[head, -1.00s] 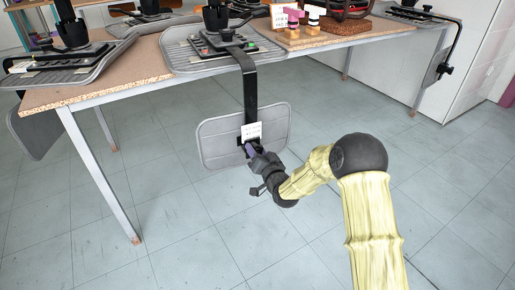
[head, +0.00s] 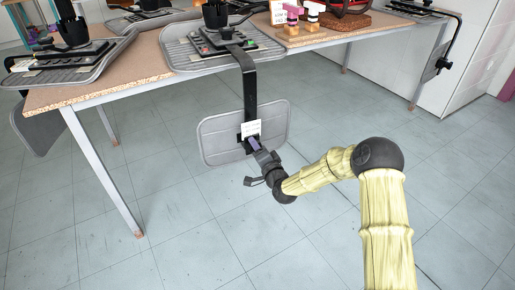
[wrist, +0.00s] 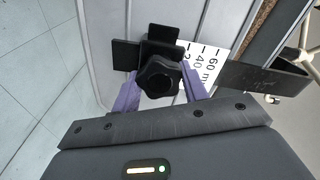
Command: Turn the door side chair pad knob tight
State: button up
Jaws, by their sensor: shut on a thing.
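A grey ribbed pad (head: 216,146) hangs below the table edge on a black bent bar (head: 249,85). It fills the upper part of the wrist view. A black lobed knob (wrist: 158,76) sits on a black clamp block in front of the pad. My gripper (head: 252,144), with purple fingers, is shut on the knob, one finger on each side in the wrist view (wrist: 160,88). In the head view my gripper hides the knob. A white scale card (wrist: 199,62) with millimetre marks stands beside the knob, just above my gripper in the head view (head: 251,129).
The middle chair seat (head: 180,57) lies upside down on the wooden table (head: 140,66). Another pad and bar (head: 442,62) hang at the right, and a grey back (head: 35,128) at the left. A table leg (head: 105,180) stands left. The tiled floor (head: 200,240) around my arm is clear.

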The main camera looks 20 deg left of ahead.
jog(key=o, duration=1)
jog(key=shift+d, duration=0.1)
jog(key=p+v, duration=0.5)
jog(key=v, duration=1.2)
jog(key=shift+s, duration=0.15)
